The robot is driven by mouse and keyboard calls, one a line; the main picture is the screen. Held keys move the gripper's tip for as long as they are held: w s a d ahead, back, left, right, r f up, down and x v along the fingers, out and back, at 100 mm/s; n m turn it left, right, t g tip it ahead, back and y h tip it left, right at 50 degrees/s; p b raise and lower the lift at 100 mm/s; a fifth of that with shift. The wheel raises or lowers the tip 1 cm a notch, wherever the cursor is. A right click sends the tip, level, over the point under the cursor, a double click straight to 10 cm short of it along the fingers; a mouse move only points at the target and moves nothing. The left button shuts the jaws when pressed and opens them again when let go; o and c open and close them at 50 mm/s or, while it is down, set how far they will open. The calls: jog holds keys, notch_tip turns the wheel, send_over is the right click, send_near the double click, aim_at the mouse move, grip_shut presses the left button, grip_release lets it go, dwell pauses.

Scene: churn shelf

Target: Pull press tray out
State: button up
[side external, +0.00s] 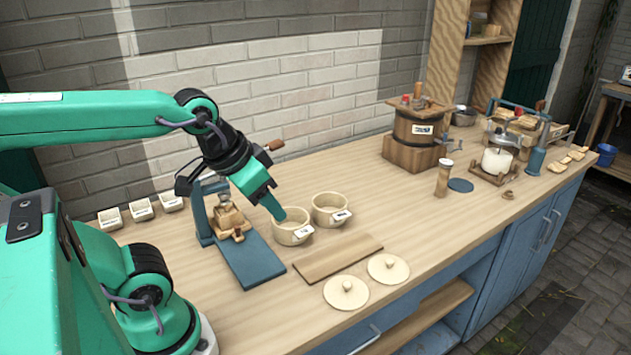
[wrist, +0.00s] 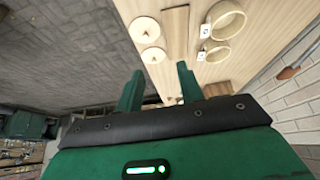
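A blue press (side external: 207,212) stands on the counter at the left in the side view. A wooden piece with a light block (side external: 230,222) sits inside its frame. A flat blue base or tray (side external: 256,268) extends from it toward the front; which part is the press tray I cannot tell for sure. My gripper (side external: 274,204) is above the counter, to the right of the press frame, its fingertips overlapping the rim of the left crock in the picture. In the wrist view my gripper (wrist: 160,85) has its fingers apart with nothing between them. The press is not visible there.
Two cream crocks (side external: 292,231) (side external: 330,212) stand right of the press. A wooden board (side external: 338,258) and two round lids (side external: 346,294) (side external: 388,269) lie in front. Three small boxes (side external: 141,210) stand behind left. A wooden churn (side external: 420,135) stands farther right.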

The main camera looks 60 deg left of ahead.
jog(key=n+g, duration=0.5)
jog(key=n, duration=1.7)
send_near(237, 226)
jog(key=shift+w+d+f, duration=0.25)
jog(key=shift+d, duration=0.05)
jog(key=shift+s+a+f+n, duration=0.2)
jog(key=shift+a+f+n, duration=0.1)
jog(key=shift+n, duration=0.2)
jog(key=shift+w+f, duration=0.15)
jog(key=shift+f, duration=3.7)
jog(key=shift+c, duration=0.5)
